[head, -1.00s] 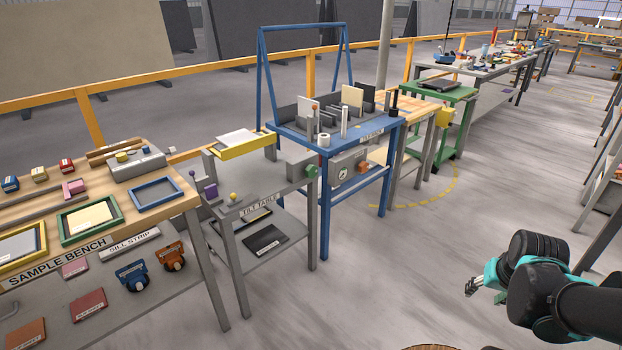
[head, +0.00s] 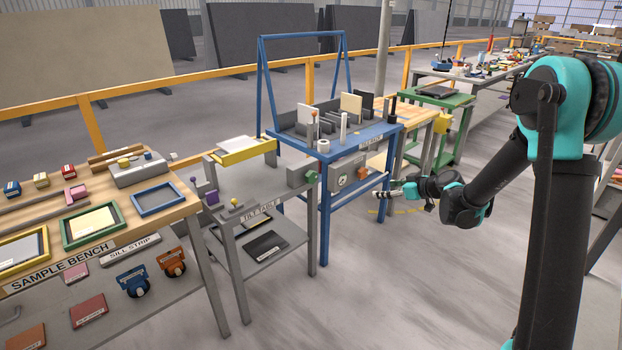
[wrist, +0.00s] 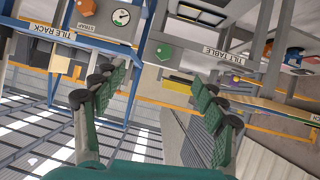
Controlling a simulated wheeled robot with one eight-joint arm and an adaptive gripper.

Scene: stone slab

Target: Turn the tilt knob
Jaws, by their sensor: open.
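The tilt table (head: 285,205) is a grey stand with a yellow-edged top, labelled TILT TABLE on its front. A green knob (head: 311,178) sits on a grey block at its right side; it also shows in the wrist view (wrist: 166,57). I cannot read which is the tilt knob. My gripper (head: 382,194) is right of the green knob, apart from it, in front of the blue rack. In the wrist view the jaws (wrist: 155,108) are spread with nothing between them.
The blue tile rack (head: 325,215) stands between the table and my gripper, with a gauge (head: 342,181) and an orange knob (head: 363,172). The sample bench (head: 185,212) is left. A green cart (head: 458,101) is behind right. The front floor (head: 380,290) is clear.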

